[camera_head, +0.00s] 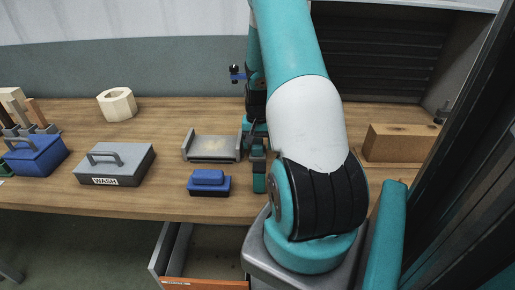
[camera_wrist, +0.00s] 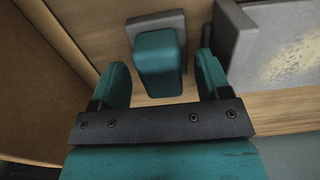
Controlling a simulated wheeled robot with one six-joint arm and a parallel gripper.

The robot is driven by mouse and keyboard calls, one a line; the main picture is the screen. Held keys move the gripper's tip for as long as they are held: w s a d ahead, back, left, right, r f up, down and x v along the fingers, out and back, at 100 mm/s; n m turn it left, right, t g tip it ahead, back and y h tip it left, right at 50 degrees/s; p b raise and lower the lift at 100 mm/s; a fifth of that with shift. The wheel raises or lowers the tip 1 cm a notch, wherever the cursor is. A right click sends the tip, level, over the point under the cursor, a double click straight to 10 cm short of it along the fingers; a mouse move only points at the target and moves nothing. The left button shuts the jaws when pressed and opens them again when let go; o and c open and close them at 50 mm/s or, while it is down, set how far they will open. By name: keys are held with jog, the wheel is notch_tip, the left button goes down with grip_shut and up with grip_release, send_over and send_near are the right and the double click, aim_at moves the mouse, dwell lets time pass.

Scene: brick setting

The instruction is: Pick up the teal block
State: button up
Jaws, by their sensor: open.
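The teal block (camera_wrist: 157,62) stands on a grey base (camera_wrist: 168,24) in the wrist view. My gripper (camera_wrist: 162,67) is open, with one teal finger on each side of the block. Gaps show between the block and both fingers, the right one narrower. Nothing is held. In the head view my gripper (camera_head: 258,160) is partly hidden by my arm, and I cannot make out the teal block there.
A grey tray (camera_head: 212,159) with a worn middle lies just left of my gripper; its wall (camera_wrist: 236,38) is close to the right finger. An open drawer (camera_head: 205,284) is below.

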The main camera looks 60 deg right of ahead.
aim_at(258, 142)
jog(key=shift+f, duration=0.7)
jog(key=c, duration=0.8)
jog(key=shift+o, duration=0.2)
jog(key=shift+r, duration=0.1)
notch_tip(258, 142, up, 20)
jog(key=b, duration=0.1)
jog(key=shift+b, duration=0.4)
